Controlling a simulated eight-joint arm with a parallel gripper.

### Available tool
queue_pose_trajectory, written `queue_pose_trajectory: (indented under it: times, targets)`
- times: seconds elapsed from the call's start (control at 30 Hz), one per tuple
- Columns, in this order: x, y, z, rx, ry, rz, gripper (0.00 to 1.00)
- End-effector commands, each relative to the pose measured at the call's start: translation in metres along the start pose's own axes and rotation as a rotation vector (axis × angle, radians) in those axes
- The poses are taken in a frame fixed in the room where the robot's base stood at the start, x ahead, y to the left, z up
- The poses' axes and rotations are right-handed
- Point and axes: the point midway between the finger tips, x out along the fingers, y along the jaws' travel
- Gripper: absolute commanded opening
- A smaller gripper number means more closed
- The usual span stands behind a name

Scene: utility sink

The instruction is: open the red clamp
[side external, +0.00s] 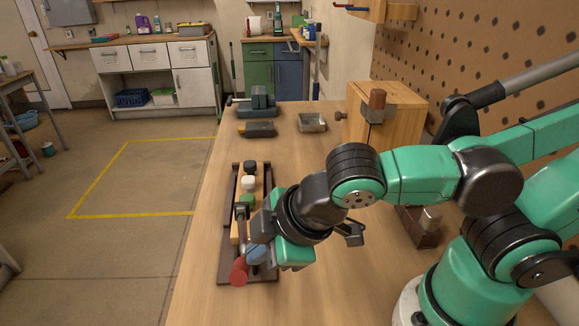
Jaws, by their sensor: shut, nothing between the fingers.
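The red clamp (239,271) shows as a red rounded handle at the near end of a dark rack (226,235) on the bench. Blue (256,253), green (247,200), white (249,183) and black (250,167) handles stand in a row beyond it. My gripper (248,226) is over the rack, close to the blue and green handles and a little beyond the red one. It is shut with nothing held. My wrist and gripper body hide part of the rack's right side. I cannot tell whether the fingers touch a handle.
A wooden block with a metal fitting (382,105) stands at the back right, by the pegboard wall (480,50). A vise (258,103), a dark box (257,129) and a metal tray (312,122) sit at the back.

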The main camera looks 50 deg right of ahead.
Motion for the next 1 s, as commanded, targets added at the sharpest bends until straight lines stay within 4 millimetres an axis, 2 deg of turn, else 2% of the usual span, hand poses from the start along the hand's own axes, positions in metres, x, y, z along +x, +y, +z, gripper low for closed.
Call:
queue_pose_trajectory:
  times: [0.3,0.77,0.87,1.0]
  targets:
    - [-0.023,0.002,-0.001,-0.002,0.0,0.008,0.0]
    - [-0.026,0.003,0.0,0.003,0.0,0.011,0.0]
    - [-0.024,0.009,0.002,0.046,-0.007,0.016,0.0]
    - [-0.019,0.031,0.014,0.208,-0.028,0.033,0.0]
